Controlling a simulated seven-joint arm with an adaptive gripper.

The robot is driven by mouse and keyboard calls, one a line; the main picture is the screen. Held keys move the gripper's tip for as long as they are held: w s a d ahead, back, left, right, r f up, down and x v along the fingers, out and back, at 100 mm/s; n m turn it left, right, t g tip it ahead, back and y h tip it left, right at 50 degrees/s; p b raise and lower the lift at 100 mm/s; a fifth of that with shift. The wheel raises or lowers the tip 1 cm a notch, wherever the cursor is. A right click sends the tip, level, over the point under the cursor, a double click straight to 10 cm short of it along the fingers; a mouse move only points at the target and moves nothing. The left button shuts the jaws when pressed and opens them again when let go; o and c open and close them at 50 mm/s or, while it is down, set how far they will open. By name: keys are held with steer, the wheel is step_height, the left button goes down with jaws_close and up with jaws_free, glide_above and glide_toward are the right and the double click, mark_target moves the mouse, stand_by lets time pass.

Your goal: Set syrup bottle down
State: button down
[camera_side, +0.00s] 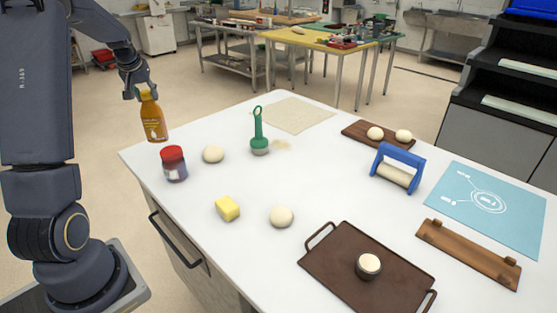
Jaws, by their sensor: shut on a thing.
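The syrup bottle (153,120) is amber with a yellowish label and hangs upright in my gripper (142,92). My gripper is shut on the bottle's top. In the side view the bottle appears at the far left corner of the white table (330,195). I cannot tell for sure whether its base is over the tabletop or beyond the edge, or how high it is held.
A red-lidded jar (173,163) and a dough ball (213,154) stand close by the bottle. A green-handled tool (259,133), a yellow block (227,208) and another dough ball (281,216) are further right. A dark tray (335,262) lies at the front.

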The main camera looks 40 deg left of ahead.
mark_target(155, 110)
steer(key=x, duration=0.4)
steer(key=shift+w+a+r, duration=0.2)
steer(key=shift+w+a, duration=0.05)
steer(key=shift+w, duration=0.15)
steer(key=shift+w+a+f, duration=0.1)
steer(key=shift+f, duration=1.7)
steer(key=c, duration=0.7)
jaws_free()
steer(key=shift+f, duration=0.1)
